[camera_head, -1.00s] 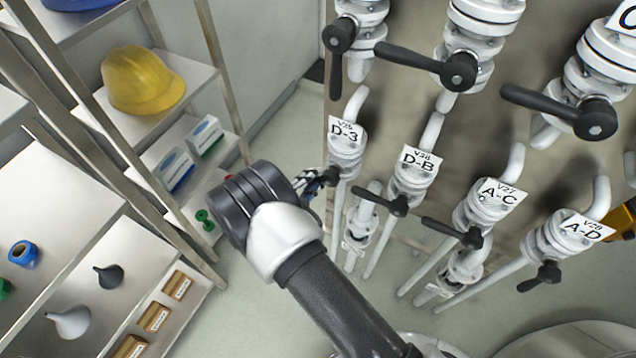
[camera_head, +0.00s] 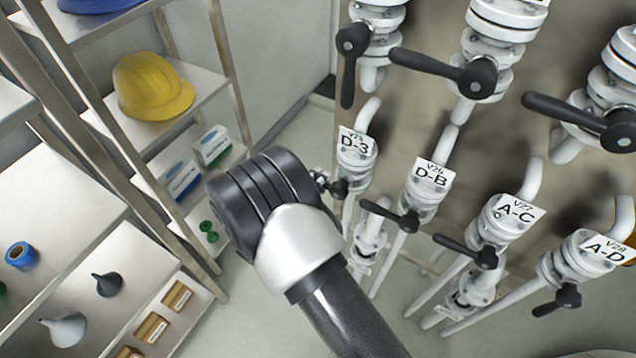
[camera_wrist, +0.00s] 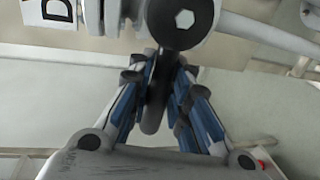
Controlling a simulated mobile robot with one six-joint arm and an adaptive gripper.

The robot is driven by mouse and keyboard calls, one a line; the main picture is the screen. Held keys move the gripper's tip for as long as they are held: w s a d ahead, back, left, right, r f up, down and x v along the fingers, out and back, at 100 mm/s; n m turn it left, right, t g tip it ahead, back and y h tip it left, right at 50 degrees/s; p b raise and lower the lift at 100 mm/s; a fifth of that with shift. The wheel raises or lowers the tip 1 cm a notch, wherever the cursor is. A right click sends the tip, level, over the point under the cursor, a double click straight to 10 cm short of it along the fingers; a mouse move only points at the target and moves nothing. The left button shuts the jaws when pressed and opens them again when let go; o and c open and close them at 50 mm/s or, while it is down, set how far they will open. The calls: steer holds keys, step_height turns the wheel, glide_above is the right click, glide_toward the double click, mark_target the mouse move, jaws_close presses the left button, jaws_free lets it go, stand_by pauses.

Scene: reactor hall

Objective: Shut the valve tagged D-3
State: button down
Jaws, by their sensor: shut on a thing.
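The valve tagged D-3 (camera_head: 357,147) stands at the left end of the lower valve row, with a white tag and a dark hub (camera_head: 339,188). My gripper (camera_head: 321,180) is at the left of this hub in the head view, largely hidden behind my wrist. In the wrist view my gripper (camera_wrist: 161,78) has its blue-padded fingers shut on the dark lever handle (camera_wrist: 152,118). The handle runs from the round hub (camera_wrist: 183,20) down between the fingers. The tag (camera_wrist: 58,12) is cut off there, showing only a "D".
The valve tagged D-B (camera_head: 431,175) is close on the right, its lever reaching left toward D-3. A-C (camera_head: 517,212) and A-D (camera_head: 606,248) follow. More levered valves hang above. A shelf rack with a yellow helmet (camera_head: 152,87) stands left.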

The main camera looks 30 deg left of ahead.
steer(key=shift+a+r, duration=0.15)
steer(key=c, duration=1.7)
jaws_free()
steer(key=shift+s, duration=0.1)
steer(key=shift+o, duration=1.2)
steer(key=d+v, duration=0.1)
steer(key=v, duration=1.1)
steer(key=shift+a, duration=0.35)
